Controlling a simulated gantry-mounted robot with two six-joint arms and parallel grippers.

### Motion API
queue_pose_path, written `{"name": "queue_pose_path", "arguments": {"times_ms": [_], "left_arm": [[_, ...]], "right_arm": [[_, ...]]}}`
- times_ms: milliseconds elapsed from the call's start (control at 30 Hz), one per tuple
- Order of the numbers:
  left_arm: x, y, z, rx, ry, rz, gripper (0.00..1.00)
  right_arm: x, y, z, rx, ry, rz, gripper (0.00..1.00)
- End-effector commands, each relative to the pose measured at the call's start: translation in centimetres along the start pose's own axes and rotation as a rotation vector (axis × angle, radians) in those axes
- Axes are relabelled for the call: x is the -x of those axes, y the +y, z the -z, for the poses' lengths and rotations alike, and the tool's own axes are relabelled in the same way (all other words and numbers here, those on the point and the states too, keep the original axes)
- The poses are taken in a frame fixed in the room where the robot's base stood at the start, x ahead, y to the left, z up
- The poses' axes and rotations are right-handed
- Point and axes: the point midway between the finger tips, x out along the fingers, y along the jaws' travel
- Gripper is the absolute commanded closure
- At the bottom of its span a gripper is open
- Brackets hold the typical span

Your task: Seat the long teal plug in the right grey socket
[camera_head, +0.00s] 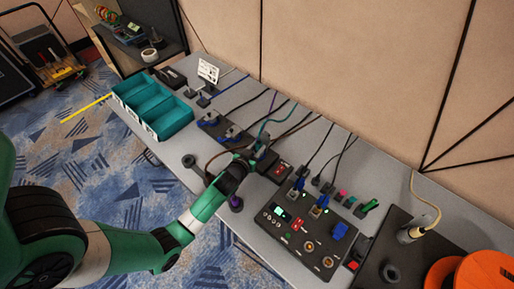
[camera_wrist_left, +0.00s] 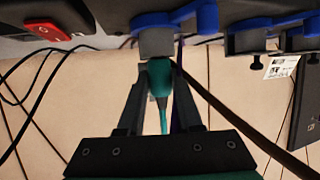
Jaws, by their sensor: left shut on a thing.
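My left gripper (camera_head: 247,158) reaches over the table to the row of sockets. In the left wrist view the left gripper (camera_wrist_left: 159,90) is shut on the teal plug (camera_wrist_left: 160,76), whose teal cable trails away between the fingers. The plug points at a grey socket (camera_wrist_left: 157,43) with a blue lever, lined up with it. The plug's front end meets the socket's edge in the picture; I cannot tell whether it is inside. Another grey socket (camera_wrist_left: 246,41) with blue parts stands to the right in that view. In the head view the arm hides the plug. My right gripper is not in view.
A black control panel (camera_head: 303,232) is right of the gripper. Several cables run back to the wall, and a brown cable (camera_wrist_left: 220,108) passes close beside the fingers. An orange reel (camera_head: 485,270) is at far right.

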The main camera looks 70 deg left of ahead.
Motion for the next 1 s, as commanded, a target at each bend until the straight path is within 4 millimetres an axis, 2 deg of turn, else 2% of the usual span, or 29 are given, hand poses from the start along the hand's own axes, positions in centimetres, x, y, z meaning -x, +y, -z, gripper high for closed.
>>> {"name": "queue_pose_path", "arguments": {"times_ms": [200,233,400,433,767,867,1000], "left_arm": [[0.0,0.0,0.1,0.0,0.001,0.0,1.0],[0.0,0.0,0.1,0.0,0.001,0.0,0.64],[0.0,0.0,0.1,0.0,0.001,0.0,0.34],[0.0,0.0,0.1,0.0,0.0,0.0,0.31],[0.4,0.0,0.1,0.0,-0.001,0.0,0.31],[1.7,0.0,0.2,-0.002,-0.001,-0.001,0.31],[4.9,0.1,0.2,-0.002,-0.002,-0.002,0.31]], "right_arm": [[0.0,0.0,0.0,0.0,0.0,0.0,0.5],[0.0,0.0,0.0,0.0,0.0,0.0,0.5],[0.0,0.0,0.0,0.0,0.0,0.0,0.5],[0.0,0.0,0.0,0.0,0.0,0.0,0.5],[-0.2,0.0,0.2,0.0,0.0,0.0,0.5],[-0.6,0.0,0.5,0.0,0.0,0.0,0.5],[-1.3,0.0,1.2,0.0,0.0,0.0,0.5]]}}
